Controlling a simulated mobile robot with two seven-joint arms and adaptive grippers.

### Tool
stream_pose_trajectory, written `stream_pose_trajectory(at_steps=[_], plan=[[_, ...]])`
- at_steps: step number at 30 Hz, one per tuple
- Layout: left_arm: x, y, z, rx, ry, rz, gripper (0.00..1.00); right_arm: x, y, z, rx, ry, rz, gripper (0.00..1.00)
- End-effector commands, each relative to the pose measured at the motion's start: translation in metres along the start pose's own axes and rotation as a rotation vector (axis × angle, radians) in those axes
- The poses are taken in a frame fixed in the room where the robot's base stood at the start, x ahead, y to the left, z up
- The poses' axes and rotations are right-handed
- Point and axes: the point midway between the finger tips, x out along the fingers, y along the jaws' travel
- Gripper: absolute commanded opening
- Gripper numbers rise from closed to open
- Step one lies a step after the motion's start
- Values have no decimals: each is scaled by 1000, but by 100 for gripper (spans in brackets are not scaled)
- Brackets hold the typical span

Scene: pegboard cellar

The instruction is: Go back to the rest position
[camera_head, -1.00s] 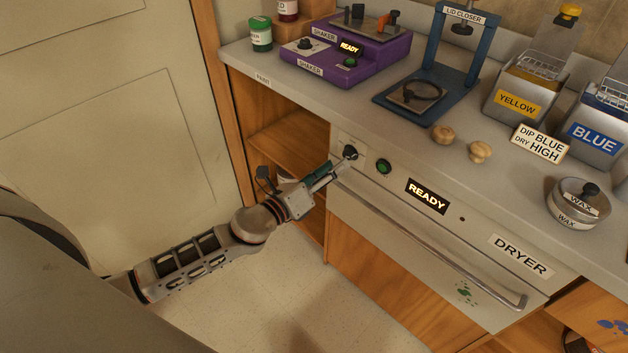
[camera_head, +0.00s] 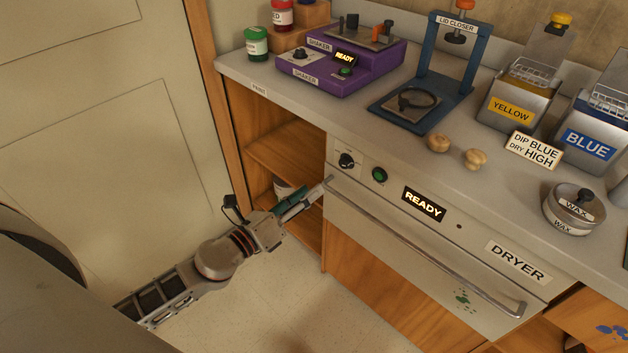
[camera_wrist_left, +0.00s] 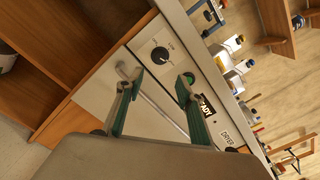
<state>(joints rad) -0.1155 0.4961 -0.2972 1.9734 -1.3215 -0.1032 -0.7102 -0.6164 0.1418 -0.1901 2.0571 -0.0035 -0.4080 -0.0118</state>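My left gripper (camera_head: 309,193) is in front of the dryer's upper left corner, by the left end of its handle. In the left wrist view its two green fingers (camera_wrist_left: 160,82) are apart with nothing between them. The dryer (camera_head: 437,257) has a black knob (camera_head: 346,160), a lit green button (camera_head: 379,174) and a display reading READY (camera_head: 423,204). The knob also shows in the left wrist view (camera_wrist_left: 160,54), just beyond the fingertips and clear of them. My right gripper is not in view.
The counter above holds a purple shaker (camera_head: 340,68), a blue lid closer (camera_head: 420,100), two wooden knobs, yellow (camera_head: 513,105) and blue (camera_head: 588,143) dip tanks, and a wax pot (camera_head: 570,214). Open wooden shelves (camera_head: 285,150) stand left of the dryer. The floor in front is clear.

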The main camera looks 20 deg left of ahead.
Motion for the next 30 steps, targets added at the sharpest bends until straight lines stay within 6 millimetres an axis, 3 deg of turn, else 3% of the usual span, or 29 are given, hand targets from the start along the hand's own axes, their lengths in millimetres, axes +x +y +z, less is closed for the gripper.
stream_pose_trajectory(at_steps=[6, 10, 17, 24, 30], plan=[[-1, 0, -1, -20, 0, 5, 37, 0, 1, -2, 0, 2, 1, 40], [-12, 3, -8, -201, -5, 46, 37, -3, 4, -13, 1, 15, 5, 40], [-63, 20, -54, -944, -50, 245, 37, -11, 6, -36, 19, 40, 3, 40], [-137, 27, -129, -1740, -180, 516, 37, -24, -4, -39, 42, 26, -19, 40], [-182, 18, -173, -2152, -298, 675, 37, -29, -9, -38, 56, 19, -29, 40]])
